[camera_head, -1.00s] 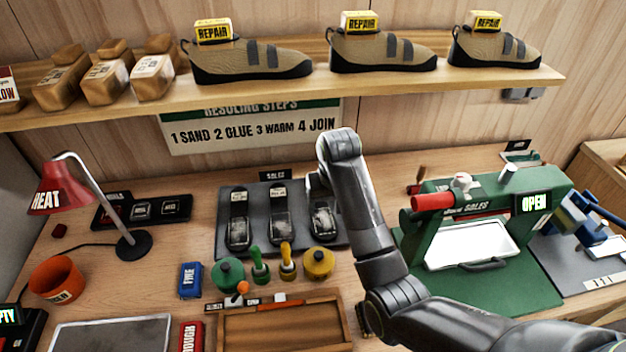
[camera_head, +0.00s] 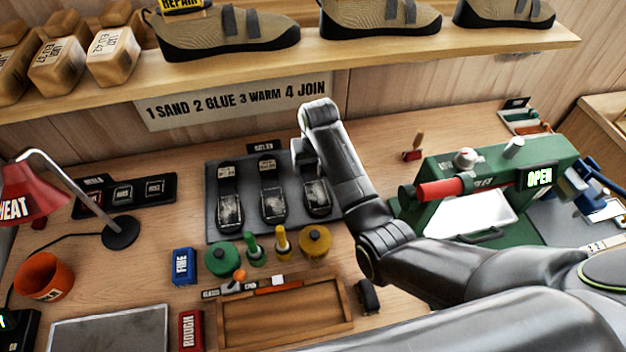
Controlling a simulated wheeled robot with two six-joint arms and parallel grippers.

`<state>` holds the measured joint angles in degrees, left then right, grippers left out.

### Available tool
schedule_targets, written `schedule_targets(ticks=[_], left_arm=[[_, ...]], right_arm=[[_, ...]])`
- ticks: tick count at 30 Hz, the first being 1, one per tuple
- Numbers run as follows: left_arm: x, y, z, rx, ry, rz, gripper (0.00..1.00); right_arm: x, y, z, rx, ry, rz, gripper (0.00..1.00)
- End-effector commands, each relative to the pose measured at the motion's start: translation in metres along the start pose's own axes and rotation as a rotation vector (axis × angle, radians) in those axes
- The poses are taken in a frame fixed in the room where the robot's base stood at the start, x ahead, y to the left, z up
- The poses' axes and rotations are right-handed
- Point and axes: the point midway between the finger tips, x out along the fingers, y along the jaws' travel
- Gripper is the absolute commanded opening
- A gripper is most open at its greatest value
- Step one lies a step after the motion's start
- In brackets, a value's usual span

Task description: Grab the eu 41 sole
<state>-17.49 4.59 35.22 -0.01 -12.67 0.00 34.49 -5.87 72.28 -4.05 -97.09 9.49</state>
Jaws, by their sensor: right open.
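Three dark soles lie side by side on a grey mat (camera_head: 212,226) on the bench: a left sole (camera_head: 229,208), a middle sole (camera_head: 272,203) and a right sole (camera_head: 316,200). Each has a small pale label near its top, too small to read, so I cannot tell which is EU 41. My right gripper (camera_head: 301,158) is at the top end of the right sole, partly hidden by my own arm. It is open, and its fingertips are hard to make out. I cannot tell whether it touches the sole. My left gripper is out of view.
Green (camera_head: 222,258) and yellow (camera_head: 315,241) round pots stand in front of the mat, with a wooden tray (camera_head: 282,344) nearer. A green press (camera_head: 545,158) marked OPEN stands right. A red lamp (camera_head: 28,190) stands left. A shelf (camera_head: 380,62) with shoes overhangs the back.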

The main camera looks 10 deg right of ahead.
Motion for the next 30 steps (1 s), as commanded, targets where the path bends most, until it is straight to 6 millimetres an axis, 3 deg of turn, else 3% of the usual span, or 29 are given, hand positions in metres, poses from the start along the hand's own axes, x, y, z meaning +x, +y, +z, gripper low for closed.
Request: schedule_targets(ticks=[5, 13, 24, 30], left_arm=[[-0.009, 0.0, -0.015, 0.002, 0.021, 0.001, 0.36], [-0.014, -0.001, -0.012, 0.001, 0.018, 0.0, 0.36], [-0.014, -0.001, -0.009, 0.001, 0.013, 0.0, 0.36], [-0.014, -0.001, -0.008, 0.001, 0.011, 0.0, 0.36]], right_arm=[[0.014, -0.003, 0.002, 0.0, -0.005, 0.0, 0.73], [0.044, -0.004, 0.001, 0.0, -0.002, 0.001, 0.73], [0.051, -0.004, 0.001, 0.0, 0.001, 0.0, 0.73], [0.051, -0.004, 0.001, 0.0, 0.0, 0.0, 0.47]])
